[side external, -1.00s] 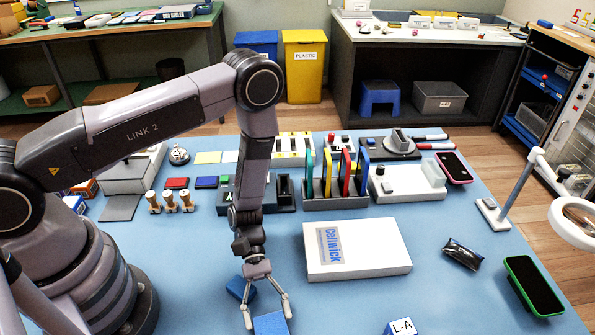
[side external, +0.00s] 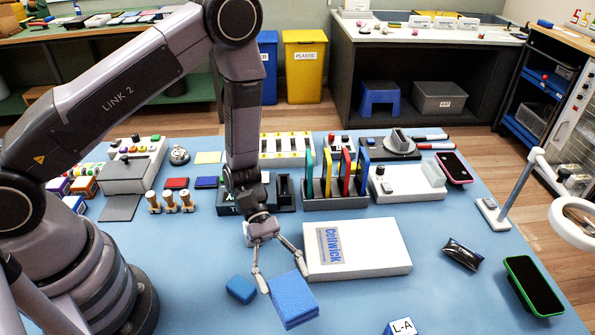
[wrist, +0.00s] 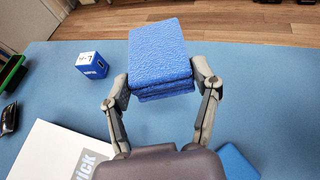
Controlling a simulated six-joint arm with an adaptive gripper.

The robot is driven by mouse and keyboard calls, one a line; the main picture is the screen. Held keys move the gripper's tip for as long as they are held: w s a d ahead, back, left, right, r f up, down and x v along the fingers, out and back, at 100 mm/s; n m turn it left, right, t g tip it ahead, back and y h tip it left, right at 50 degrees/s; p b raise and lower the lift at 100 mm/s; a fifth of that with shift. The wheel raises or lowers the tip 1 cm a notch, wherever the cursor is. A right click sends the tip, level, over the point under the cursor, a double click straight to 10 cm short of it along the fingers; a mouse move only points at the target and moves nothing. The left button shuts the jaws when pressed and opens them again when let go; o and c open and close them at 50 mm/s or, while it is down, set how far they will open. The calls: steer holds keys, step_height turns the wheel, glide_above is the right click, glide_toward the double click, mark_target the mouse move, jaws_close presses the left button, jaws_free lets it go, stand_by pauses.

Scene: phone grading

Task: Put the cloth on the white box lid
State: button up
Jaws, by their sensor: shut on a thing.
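The folded blue cloth (side external: 294,300) is between the two fingers of my gripper (side external: 268,285), which is shut on it. In the side external view it is tilted and appears lifted off the mat, just left of the white box. The cloth also shows in the wrist view (wrist: 160,55), pinched at its sides by the fingertips. The white box lid (side external: 375,245), printed "Cellwick", lies flat to the right of my gripper. Part of it shows in the wrist view (wrist: 50,150) at lower left.
A small blue block (side external: 241,289) lies left of the cloth. A black pouch (side external: 463,254) and a green-edged phone (side external: 532,285) lie to the right. A rack of coloured panels (side external: 335,190) stands behind the box.

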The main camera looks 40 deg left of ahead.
steer(key=w+n+t+h, duration=0.1)
steer(key=w+n+t, duration=0.3)
steer(key=w, duration=0.4)
steer(key=n+t+y, duration=0.1)
steer(key=n+t, duration=0.4)
steer(key=t, duration=0.2)
glide_above(338, 239)
step_height(338, 239, down, 2)
steer(key=shift+g, duration=0.3)
steer(key=shift+f, duration=2.05)
steer(key=o, duration=0.9)
steer(key=shift+f, duration=0.15)
